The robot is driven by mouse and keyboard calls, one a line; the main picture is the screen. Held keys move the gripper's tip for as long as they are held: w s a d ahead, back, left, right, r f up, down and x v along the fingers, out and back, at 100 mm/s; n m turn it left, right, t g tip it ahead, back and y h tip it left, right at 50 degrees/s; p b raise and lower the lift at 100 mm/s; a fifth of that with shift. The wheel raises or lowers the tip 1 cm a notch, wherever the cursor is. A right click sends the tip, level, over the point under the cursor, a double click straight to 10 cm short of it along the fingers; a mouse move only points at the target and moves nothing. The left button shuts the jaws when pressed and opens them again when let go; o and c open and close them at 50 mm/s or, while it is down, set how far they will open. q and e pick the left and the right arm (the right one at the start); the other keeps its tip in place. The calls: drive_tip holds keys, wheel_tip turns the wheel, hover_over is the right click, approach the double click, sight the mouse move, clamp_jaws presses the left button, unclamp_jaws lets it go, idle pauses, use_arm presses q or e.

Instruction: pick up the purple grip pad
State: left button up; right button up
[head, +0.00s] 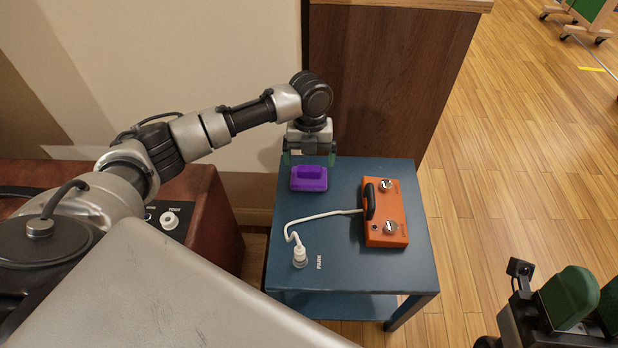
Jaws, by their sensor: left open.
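The purple grip pad (309,179) lies on the blue table (340,258) near its back left corner, with a raised handle on top. My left gripper (309,158) is open and points down just above and behind the pad; I cannot tell whether its green fingertips touch it. Nothing shows between its fingers. My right gripper (588,300) is at the lower right, away from the table, with its green fingers partly cut off by the frame.
An orange box (398,222) with a black handle and two knobs stands on the table's right side. A white cable with a plug (300,257) lies left of it. A wooden cabinet (385,80) stands behind the table. A brown-red unit (205,215) is at left.

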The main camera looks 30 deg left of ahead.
sight(309, 167)
use_arm(q)
drive_tip(key=f, duration=0.1)
drive_tip(key=f+b, duration=0.1)
drive_tip(key=f, duration=0.1)
drive_tip(key=shift+s+b, duration=0.25)
drive_tip(key=shift+b, duration=0.1)
drive_tip(key=shift+f, duration=0.6)
drive_tip(key=shift+d, duration=0.1)
drive_tip(key=shift+c, duration=0.2)
